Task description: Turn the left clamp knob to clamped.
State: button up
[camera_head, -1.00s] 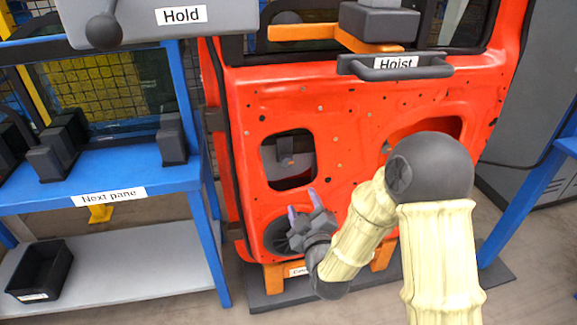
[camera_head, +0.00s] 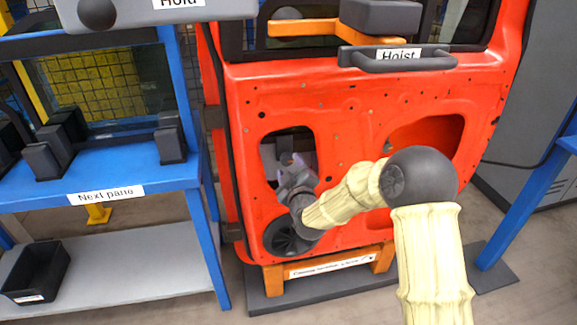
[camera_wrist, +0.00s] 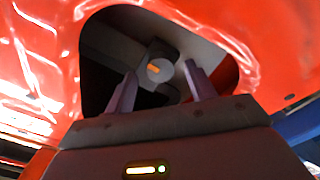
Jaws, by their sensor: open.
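In the wrist view a round grey knob (camera_wrist: 160,70) with an orange mark shows through the dark opening of the red door. It sits on a dark bracket; I take it as the left clamp knob, though no label on it shows. My gripper (camera_head: 290,167) is open at the left opening of the red door (camera_head: 345,110). In the wrist view its two purple-grey fingers (camera_wrist: 160,76) point into the opening, one on each side of the knob in the picture. I cannot tell the remaining depth or any contact. In the head view my gripper mostly hides the knob.
The opening's red rim (camera_wrist: 235,40) surrounds the fingers closely. Above are the hoist handle (camera_head: 400,60) and an orange bar (camera_head: 305,28). The blue "Next pane" rack (camera_head: 100,190) stands left, with a black bin (camera_head: 38,272). An orange stand (camera_head: 328,268) is below the door.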

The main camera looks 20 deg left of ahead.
jog(key=shift+x, duration=1.25)
jog(key=c, duration=1)
